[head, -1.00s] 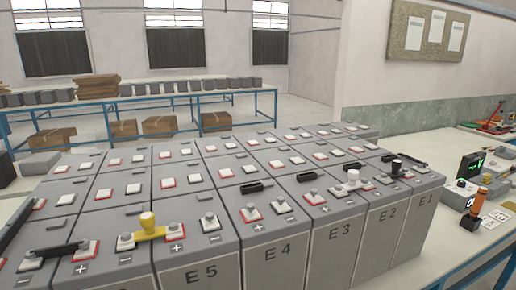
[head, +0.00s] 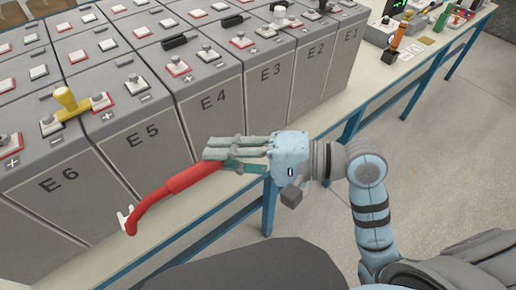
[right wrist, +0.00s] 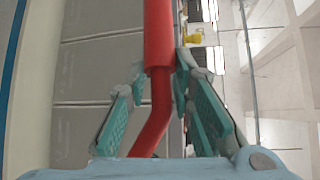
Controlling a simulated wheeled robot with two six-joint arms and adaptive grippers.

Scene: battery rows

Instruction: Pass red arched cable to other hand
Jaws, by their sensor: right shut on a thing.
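The red arched cable (head: 180,182) is held in front of the battery row in the head view. Its near left end bends down to a pale lug (head: 125,217). My right gripper (head: 225,150) is shut on the cable's other end, which the fingers hide. In the right wrist view, the red cable (right wrist: 157,45) runs from the top down between the finger pads (right wrist: 158,110). My left gripper is not in view.
Grey batteries (head: 155,158) with labelled fronts stand on the blue-framed table (head: 268,205). A yellow-handled bar (head: 68,101) sits on their tops. An orange-handled tool (head: 397,38) stands at the right. The floor (head: 440,120) at the right is clear.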

